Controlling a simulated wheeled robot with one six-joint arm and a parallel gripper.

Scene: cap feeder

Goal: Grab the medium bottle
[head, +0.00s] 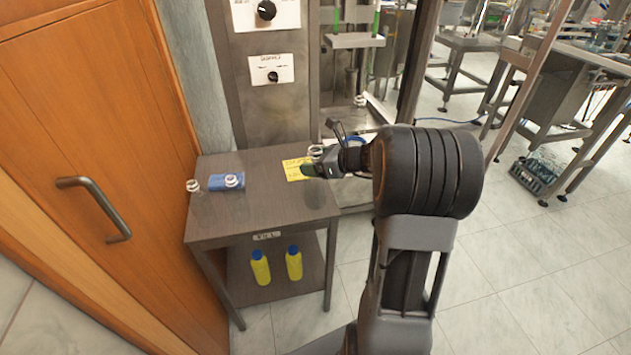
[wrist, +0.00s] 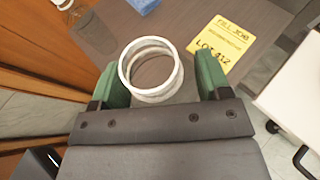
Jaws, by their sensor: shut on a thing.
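A yellow note (head: 293,169) lies near my gripper. Two yellow bottles with blue caps (head: 260,268) stand on the lower shelf. The machine (head: 285,115) rises behind; a wooden door (head: 90,130) is left.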

